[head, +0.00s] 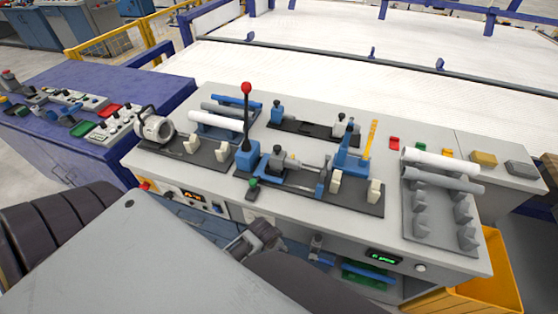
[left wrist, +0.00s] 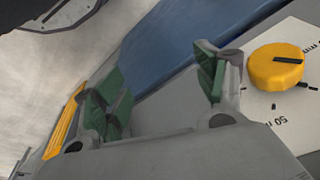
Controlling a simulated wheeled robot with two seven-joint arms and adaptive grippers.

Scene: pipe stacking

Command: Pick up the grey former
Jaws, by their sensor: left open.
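Several grey pieces lie on the bench in the head view. A small grey block (head: 521,168) is at the far right end beside a yellow block (head: 483,159). A grey tube (head: 440,178) lies across a grey rack (head: 428,222). I cannot tell for sure which piece is the former. My left gripper (left wrist: 165,95) is open in the left wrist view, with green pads apart and nothing between them. A grey gripper-like end (head: 258,238) shows low in front of the bench; I cannot tell which arm it belongs to or its jaw state.
The bench (head: 225,95) carries a red-knobbed lever (head: 246,89), blue clamps and white tubes. A yellow bin (head: 487,285) stands under its right end. A blue table (head: 75,155) is at left. In the left wrist view, a yellow knob (left wrist: 275,66) is close beside the fingers.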

